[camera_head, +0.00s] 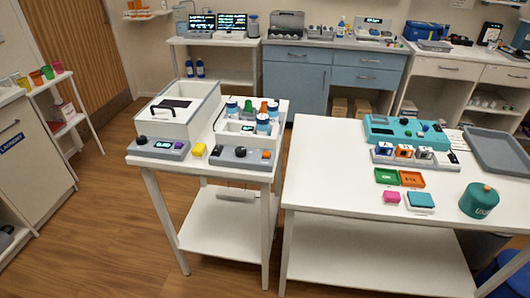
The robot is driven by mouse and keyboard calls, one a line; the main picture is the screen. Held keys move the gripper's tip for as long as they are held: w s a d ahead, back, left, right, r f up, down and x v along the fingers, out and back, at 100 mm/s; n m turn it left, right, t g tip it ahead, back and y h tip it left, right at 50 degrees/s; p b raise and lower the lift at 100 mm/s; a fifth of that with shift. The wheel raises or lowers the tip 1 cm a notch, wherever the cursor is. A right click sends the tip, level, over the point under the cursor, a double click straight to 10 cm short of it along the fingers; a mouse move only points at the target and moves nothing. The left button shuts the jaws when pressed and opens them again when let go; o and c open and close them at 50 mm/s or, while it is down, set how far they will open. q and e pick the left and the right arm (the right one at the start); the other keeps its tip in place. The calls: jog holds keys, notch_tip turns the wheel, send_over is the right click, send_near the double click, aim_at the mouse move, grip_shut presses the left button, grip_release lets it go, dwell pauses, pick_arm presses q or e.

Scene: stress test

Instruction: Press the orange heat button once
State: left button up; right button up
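A small orange button (265,155) shows at the right end of a grey control panel (226,156). The panel has a black knob and is on the front of a white unit holding blue-capped bottles, on the small white table (145,160). It is too small to read any label on the button. A second grey panel (148,149) to its left has a black knob, a green display and a purple button. Neither of my grippers is in view.
An open white box (178,112) stands behind the left panel. To the right, a larger white table (340,190) holds a teal device (405,131) and other items. Wooden floor (120,215) is clear at the left.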

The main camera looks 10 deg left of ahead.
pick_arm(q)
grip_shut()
